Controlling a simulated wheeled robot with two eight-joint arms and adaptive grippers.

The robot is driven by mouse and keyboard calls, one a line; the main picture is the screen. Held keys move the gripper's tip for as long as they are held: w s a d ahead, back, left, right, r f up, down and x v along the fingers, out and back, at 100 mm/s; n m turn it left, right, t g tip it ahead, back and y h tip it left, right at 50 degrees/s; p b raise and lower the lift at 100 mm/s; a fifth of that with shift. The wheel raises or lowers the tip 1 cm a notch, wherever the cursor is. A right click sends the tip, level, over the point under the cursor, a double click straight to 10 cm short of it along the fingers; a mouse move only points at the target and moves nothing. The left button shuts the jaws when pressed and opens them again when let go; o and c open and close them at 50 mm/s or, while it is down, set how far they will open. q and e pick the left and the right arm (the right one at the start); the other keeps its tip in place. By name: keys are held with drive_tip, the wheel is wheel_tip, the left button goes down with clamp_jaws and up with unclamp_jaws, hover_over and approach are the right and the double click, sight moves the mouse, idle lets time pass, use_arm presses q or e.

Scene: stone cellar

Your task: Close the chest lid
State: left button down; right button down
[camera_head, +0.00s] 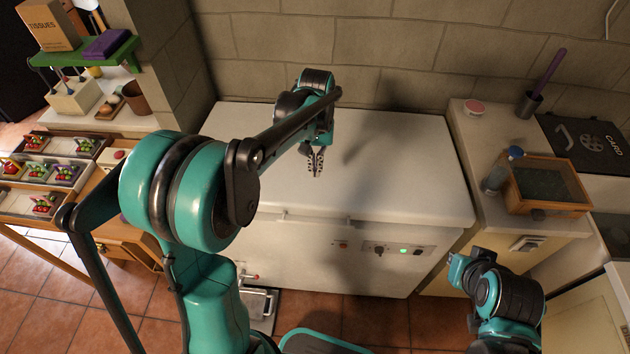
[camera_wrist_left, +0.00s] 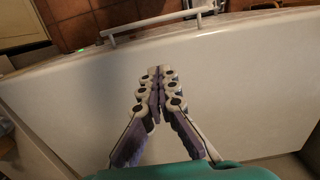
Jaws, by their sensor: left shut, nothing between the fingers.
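The chest is a white chest freezer (camera_head: 300,255) against the stone wall. Its white lid (camera_head: 420,165) lies flat over the body and looks closed, with a handle bar along its front edge. I see no clear gap between lid and body. My left gripper (camera_head: 316,163) is shut and empty, pointing down over the middle of the lid. The left wrist view shows its fingertips (camera_wrist_left: 157,72) together over the white lid (camera_wrist_left: 245,80), with the handle (camera_wrist_left: 155,25) beyond them. I cannot tell whether the fingertips touch the lid. My right arm shows at lower right, its fingers out of sight.
A counter on the right holds a wooden box with a glass top (camera_head: 545,185), a blue-capped jar (camera_head: 497,175) and a dark cup (camera_head: 528,103). Shelves and trays of small items (camera_head: 45,170) stand on the left. The lid top is bare.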

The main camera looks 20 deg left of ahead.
sight(315, 205)
use_arm(q)
drive_tip(key=f+b, duration=0.1)
drive_tip(key=f, duration=0.3)
drive_tip(key=f+b, duration=0.1)
drive_tip(key=f, duration=0.4)
drive_tip(key=s+f+b, duration=0.1)
drive_tip(key=f+b, duration=0.1)
drive_tip(key=f, duration=0.2)
drive_tip(key=shift+d+f, duration=0.15)
